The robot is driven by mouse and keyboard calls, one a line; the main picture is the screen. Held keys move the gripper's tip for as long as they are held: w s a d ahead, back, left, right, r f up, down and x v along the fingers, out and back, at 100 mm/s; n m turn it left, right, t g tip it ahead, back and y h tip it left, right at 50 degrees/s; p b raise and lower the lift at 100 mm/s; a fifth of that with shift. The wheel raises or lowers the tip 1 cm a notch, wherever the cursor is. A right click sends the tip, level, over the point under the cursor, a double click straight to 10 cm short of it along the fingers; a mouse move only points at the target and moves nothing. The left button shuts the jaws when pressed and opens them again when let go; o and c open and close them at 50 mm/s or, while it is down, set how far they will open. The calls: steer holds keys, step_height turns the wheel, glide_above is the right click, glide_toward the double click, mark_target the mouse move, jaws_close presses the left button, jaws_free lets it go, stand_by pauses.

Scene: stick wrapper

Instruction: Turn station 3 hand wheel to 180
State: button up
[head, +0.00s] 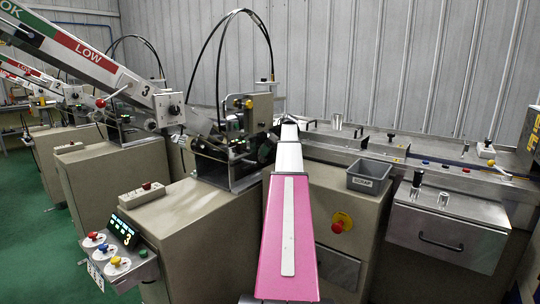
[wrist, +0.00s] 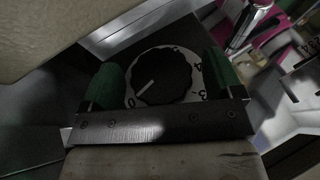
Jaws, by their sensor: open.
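In the wrist view a black ribbed knob (wrist: 163,76) sits on a white numbered dial (wrist: 132,92). A white line on the knob points to the lower left. The dial figures are partly hidden and too small to read surely. My gripper (wrist: 163,70) is open, with one green finger pad left of the knob and one right of it; I cannot tell whether they touch it. In the head view the station 3 machine (head: 225,160) stands at the centre, with a "3" on its sloping chute (head: 90,62). My pink arm reaches toward it; the gripper and knob are not clear there.
A control box (head: 125,245) with a lit "3" and coloured knobs is at the lower left. A grey scrap bin (head: 368,178) and a red stop button (head: 341,222) are right of my arm. A long conveyor (head: 430,165) runs right. Green floor lies left.

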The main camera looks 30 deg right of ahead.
steer(key=shift+f, duration=0.1)
steer(key=c, duration=0.9)
steer(key=shift+s+a+t+h, duration=0.2)
steer(key=shift+t+h, duration=0.2)
steer(key=shift+h, duration=0.5)
steer(key=shift+c, duration=0.2)
steer(key=shift+w+n+t+h, duration=0.1)
steer(key=shift+n+t+h, duration=0.25)
steer(key=shift+h, duration=0.45)
steer(key=shift+d+h, duration=0.1)
steer(key=shift+h, duration=0.3)
steer(key=shift+w, duration=0.1)
steer(key=o, duration=0.9)
steer(key=shift+o, duration=0.2)
steer(key=v, duration=1.1)
